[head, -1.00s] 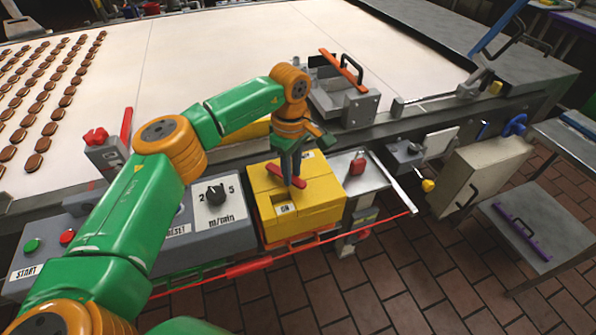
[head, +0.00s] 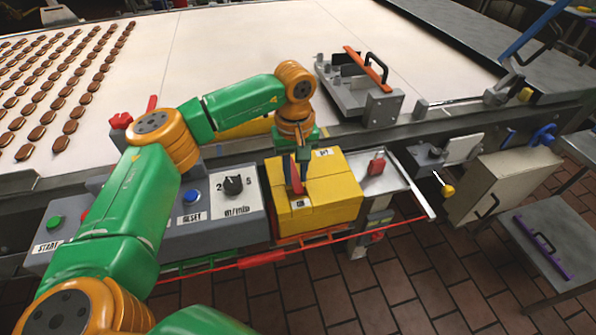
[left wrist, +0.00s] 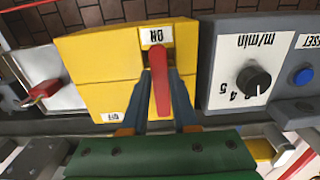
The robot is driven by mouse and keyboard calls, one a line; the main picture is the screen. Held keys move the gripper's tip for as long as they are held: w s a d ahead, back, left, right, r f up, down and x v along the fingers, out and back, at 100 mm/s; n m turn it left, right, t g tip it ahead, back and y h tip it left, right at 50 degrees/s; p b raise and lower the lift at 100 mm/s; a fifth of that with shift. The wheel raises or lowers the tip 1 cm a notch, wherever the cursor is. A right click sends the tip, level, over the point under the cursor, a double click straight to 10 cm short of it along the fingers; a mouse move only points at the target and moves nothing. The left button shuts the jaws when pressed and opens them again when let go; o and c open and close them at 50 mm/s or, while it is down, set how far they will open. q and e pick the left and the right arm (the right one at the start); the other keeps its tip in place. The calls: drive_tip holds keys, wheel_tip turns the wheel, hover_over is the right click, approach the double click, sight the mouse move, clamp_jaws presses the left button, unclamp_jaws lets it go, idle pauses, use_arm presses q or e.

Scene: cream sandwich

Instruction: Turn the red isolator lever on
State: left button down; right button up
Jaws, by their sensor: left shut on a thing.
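The red isolator lever (left wrist: 159,80) is on a yellow box (head: 335,200) at the conveyor's front edge. My left gripper (head: 296,187) is over the box, its fingers shut on the lever, one on each side. In the left wrist view the gripper (left wrist: 158,100) comes from below, and the lever's far end lies at the ON label (left wrist: 156,35). The OFF label (left wrist: 109,117) is off to one side, clear of the lever. In the head view the fingers hide part of the lever (head: 293,178). My right gripper is not in view.
A grey control panel with a speed knob (head: 233,185) and a blue RESET button (head: 192,195) stands left of the box. A red cord (head: 262,259) runs along the front. Biscuits lie on the white belt (head: 230,50).

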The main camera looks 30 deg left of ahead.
sight(295, 180)
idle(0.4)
use_arm(q)
drive_tip(key=c, duration=0.7)
unclamp_jaws()
wheel_tip(295, 180, up, 7)
drive_tip(key=shift+r+b, duration=0.1)
drive_tip(key=shift+b, duration=0.5)
drive_tip(key=shift+a, duration=0.1)
